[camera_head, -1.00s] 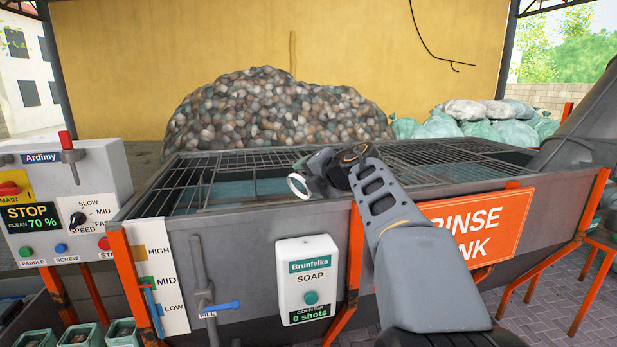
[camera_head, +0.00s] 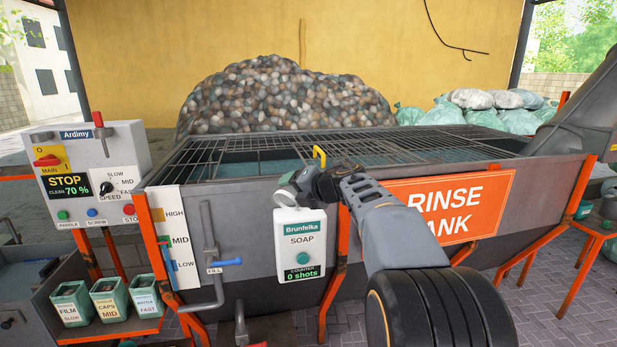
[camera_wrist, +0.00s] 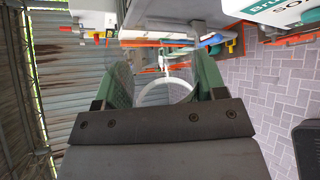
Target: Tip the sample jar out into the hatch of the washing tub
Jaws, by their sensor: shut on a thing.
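My gripper (camera_head: 298,187) is shut on the sample jar (camera_head: 285,197), a small clear jar with a white rim. The jar is tilted, its rim towards the lower left, in front of the tub's front wall, just above the soap box. In the wrist view the jar's white rim (camera_wrist: 165,92) shows between my green fingers (camera_wrist: 160,85); I cannot tell what is inside it. The washing tub (camera_head: 250,190) is a long grey tank with a wire grid (camera_head: 400,146) on top and water below. A yellow handle (camera_head: 319,155) stands at the grid's near edge; the hatch outline is unclear.
A soap box (camera_head: 301,243) and a blue-handled fill pipe (camera_head: 212,262) are on the tub's front. A control panel (camera_head: 92,170) stands left, above several small labelled bins (camera_head: 108,301). A RINSE TANK sign (camera_head: 450,207) hangs right.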

